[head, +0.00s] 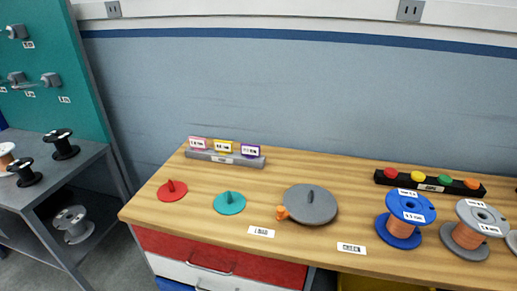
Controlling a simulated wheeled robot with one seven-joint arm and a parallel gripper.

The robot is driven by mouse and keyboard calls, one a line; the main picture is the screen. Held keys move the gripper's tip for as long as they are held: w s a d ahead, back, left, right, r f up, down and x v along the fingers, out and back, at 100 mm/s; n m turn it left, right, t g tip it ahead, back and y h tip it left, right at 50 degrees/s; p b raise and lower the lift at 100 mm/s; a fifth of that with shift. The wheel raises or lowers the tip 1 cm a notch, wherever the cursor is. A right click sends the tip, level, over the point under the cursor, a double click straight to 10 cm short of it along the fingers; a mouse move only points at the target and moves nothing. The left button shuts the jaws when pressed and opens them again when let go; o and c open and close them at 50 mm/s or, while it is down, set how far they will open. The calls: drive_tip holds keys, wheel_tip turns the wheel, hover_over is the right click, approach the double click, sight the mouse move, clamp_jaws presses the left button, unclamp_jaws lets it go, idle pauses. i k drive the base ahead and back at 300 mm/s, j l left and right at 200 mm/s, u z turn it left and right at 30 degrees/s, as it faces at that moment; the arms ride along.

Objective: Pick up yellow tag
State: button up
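The yellow tag (223,147) stands upright in a low grey holder (205,157) near the back left of the wooden table in the head view. It has a white label on its face. A pink tag (198,143) stands to its left and a purple tag (251,151) to its right in the same holder, with gaps between them. My gripper is not in view.
Red (172,190), teal (229,203) and grey (310,205) knobbed discs lie in front of the holder. Blue (405,217) and grey (474,229) spools stand at right. A black rack (430,184) with coloured knobs is behind them. The table's back middle is clear.

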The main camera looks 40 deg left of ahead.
sight(224, 148)
drive_tip(key=u, duration=1.55)
